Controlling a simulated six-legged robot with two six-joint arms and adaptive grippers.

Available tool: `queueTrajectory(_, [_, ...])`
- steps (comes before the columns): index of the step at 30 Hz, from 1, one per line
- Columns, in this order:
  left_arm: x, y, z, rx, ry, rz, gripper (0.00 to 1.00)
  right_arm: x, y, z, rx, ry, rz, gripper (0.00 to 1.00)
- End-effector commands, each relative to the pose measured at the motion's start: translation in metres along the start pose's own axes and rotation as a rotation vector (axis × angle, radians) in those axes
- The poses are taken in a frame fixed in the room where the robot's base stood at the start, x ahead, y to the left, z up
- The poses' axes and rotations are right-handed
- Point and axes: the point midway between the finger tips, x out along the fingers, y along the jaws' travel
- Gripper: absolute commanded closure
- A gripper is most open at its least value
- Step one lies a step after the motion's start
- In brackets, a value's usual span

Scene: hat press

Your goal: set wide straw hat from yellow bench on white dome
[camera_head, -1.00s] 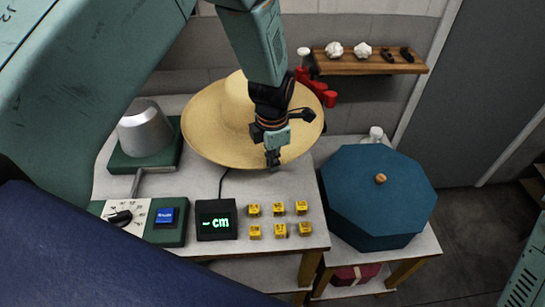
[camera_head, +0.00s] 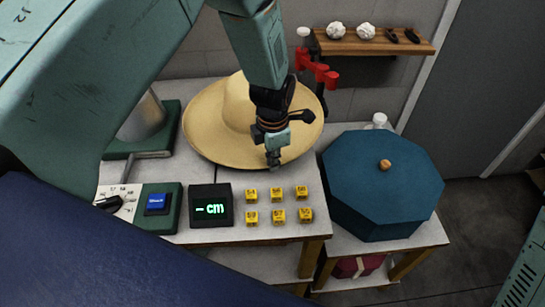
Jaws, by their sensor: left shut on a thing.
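The wide straw hat (camera_head: 205,125) is in the upper middle of the head view, crown up, over the back of the white-topped table (camera_head: 230,175). My left gripper (camera_head: 273,160) comes down over the hat's right side and is shut on the front right brim. My wrist covers part of the crown and brim. A grey metal dome (camera_head: 145,118) on a green base (camera_head: 170,125) stands left of the hat, mostly hidden by my arm. I cannot tell whether it is the white dome. No yellow bench is recognisable. My right gripper is not in view.
A green control box with a blue button (camera_head: 158,204), a display reading "-cm" (camera_head: 211,206) and several yellow cubes (camera_head: 278,216) line the table front. A teal octagonal box (camera_head: 383,180) stands on the right table. A wooden shelf (camera_head: 400,45) and red bracket (camera_head: 320,72) are behind.

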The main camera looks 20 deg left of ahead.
Motion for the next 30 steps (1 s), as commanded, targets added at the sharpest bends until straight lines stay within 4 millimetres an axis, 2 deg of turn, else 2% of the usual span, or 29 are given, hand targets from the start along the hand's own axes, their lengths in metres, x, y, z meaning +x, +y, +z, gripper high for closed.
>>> queueTrajectory(4, [0.008,0.0,0.0,0.0,-0.001,0.001,1.0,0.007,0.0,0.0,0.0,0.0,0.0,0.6])
queueTrajectory(30, [0.016,-0.001,0.0,0.0,-0.001,0.001,1.0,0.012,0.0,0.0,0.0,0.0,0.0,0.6])
